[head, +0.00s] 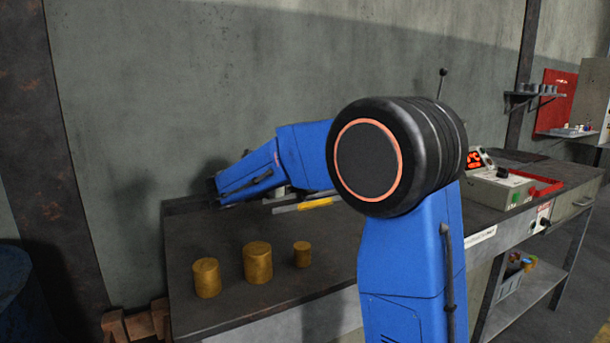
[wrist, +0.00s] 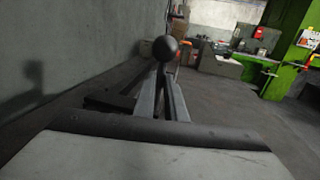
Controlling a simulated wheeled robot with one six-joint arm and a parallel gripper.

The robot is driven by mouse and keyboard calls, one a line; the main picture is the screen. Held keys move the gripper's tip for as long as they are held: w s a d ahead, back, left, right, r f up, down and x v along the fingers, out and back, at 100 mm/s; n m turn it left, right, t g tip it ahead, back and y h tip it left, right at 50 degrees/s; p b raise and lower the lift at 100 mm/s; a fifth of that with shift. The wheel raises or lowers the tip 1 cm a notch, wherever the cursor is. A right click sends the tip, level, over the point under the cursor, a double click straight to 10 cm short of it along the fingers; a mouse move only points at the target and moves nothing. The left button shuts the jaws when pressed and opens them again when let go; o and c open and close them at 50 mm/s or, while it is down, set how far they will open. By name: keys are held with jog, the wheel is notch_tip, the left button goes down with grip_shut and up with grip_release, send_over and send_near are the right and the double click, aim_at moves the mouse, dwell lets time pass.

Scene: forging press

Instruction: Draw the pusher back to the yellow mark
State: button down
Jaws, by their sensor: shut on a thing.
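In the wrist view my gripper (wrist: 164,76) reaches forward with two pale grey fingers. They close below a black ball knob (wrist: 165,48) on a short stem, which appears to be the pusher's handle. The pusher's body cannot be made out clearly. A dark bar (wrist: 108,102) lies low to the left of the fingers. In the head view a yellow strip (head: 315,204), probably the mark, shows beside grey bars on the bench; my arm covers what lies to its right. My fingertips are hidden there. I cannot tell the distance from pusher to mark.
Several brass-coloured cylinders, one of them the largest (head: 257,262), stand on the dark bench (head: 220,308) at front left. A control box (head: 497,187) with a red display sits at the right. A ball-topped lever (head: 442,72) rises behind my arm. Green machinery (wrist: 287,58) stands at right.

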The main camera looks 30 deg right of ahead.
jog(key=c, duration=2.1)
grip_release()
jog(key=v, duration=1.7)
jog(key=shift+s+a, duration=0.1)
jog(key=shift+a, duration=0.05)
